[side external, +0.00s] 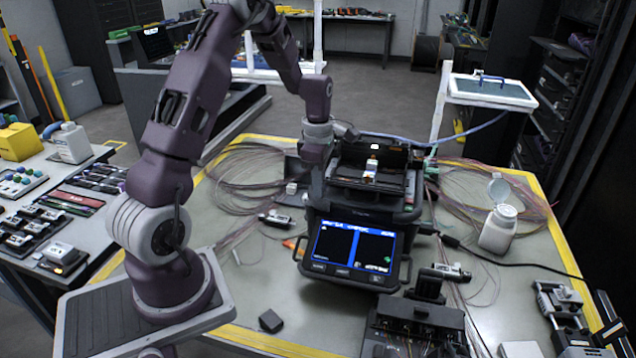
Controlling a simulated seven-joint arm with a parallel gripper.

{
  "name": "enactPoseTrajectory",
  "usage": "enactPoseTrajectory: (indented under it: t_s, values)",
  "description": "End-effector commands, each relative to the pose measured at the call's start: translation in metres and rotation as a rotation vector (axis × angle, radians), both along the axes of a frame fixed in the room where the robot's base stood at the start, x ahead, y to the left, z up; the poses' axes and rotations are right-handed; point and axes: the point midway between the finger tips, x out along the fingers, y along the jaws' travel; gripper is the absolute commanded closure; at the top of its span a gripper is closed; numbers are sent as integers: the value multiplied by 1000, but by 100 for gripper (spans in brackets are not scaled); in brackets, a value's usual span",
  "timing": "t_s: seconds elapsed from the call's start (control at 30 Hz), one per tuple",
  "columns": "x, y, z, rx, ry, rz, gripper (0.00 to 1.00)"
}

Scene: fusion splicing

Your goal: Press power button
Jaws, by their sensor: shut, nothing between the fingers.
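The fusion splicer (372,190) stands in the middle of the table with its blue screen (350,246) lit and tilted toward the camera. A row of small buttons (343,272) runs along the panel below the screen. I cannot tell from this view which one is the power button. My gripper (311,178) points down at the left side of the splicer, behind and above the screen's left edge. It is shut and empty. Its fingertips are hard to make out against the dark body, and I cannot tell whether they touch it.
Coiled fibers lie left (245,180) and right of the splicer. A white bottle (498,228) stands open to the right. A dark fixture (415,320) sits in front, near the screen. A small dark block (271,321) lies at the front left. Bare table shows left of the screen.

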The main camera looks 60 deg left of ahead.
Motion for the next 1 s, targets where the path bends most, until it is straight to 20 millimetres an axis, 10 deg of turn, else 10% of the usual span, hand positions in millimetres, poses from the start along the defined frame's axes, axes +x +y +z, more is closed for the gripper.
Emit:
enactPoseTrajectory:
  t_s: [0.27, 1.0]
  values:
    - [-4, -2, -6, -5, 16, -4, 100]
    - [-3, -1, 139, 2, -4, 0, 100]
